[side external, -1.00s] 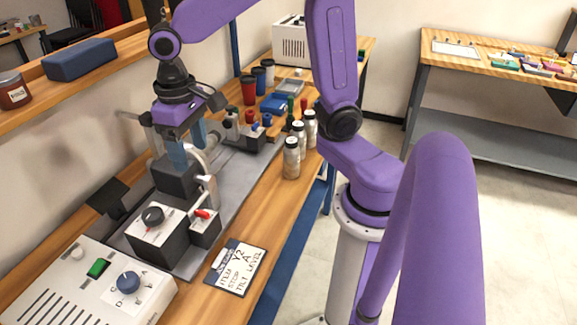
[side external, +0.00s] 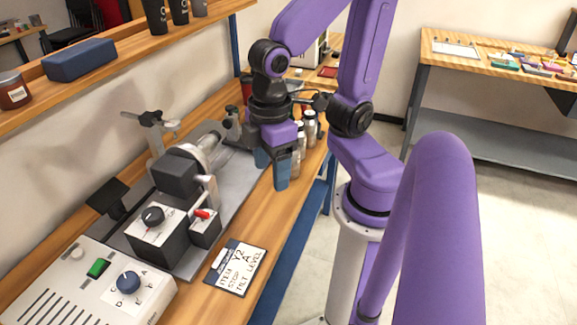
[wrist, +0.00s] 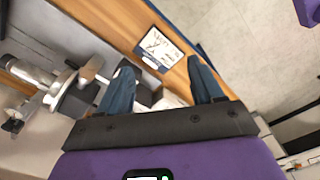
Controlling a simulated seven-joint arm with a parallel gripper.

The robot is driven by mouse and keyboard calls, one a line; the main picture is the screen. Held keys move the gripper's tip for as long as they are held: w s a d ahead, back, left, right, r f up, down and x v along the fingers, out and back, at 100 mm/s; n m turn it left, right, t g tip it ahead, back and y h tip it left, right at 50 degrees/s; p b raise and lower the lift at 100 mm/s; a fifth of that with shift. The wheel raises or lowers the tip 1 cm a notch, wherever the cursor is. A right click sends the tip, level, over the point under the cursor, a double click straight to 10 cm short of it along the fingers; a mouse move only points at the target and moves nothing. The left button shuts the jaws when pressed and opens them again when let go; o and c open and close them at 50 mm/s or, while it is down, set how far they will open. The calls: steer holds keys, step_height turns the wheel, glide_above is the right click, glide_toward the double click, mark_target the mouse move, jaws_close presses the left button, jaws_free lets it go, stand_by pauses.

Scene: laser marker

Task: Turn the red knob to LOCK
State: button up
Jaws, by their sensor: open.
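The only red control clearly visible is a small red lever-like handle (side external: 203,214) on a dark box beside the larger black-knobbed box. Any lettering by it is too small to read. My gripper (side external: 273,173) is open and empty, fingers pointing down, over the bench's front part. It is behind and to the right of the red handle, well apart from it, close to the silver bottles. In the wrist view the open fingers (wrist: 162,68) frame bench and floor, and no red part can be made out. My gripper and wrist hide the back end of the grey machine plate.
The machine's black block (side external: 178,172) and silver cylinder (side external: 203,147) stand left of my gripper. A white control box (side external: 82,285) with a blue dial is at front left. A lettered card (side external: 236,268) lies on the bench. Silver bottles (side external: 310,128) stand close behind my gripper.

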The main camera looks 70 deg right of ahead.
steer(key=shift+s+d+f+n, duration=0.15)
steer(key=shift+s+d+n, duration=0.15)
steer(key=shift+s, duration=0.2)
steer(key=shift+s+d+f+n, duration=0.15)
steer(key=shift+s+d+n, duration=0.05)
steer(key=shift+s+n, duration=0.2)
steer(key=shift+s+d+f+n, duration=0.15)
steer(key=shift+s+d+n, duration=0.15)
steer(key=shift+s, duration=0.25)
stand_by(0.3)
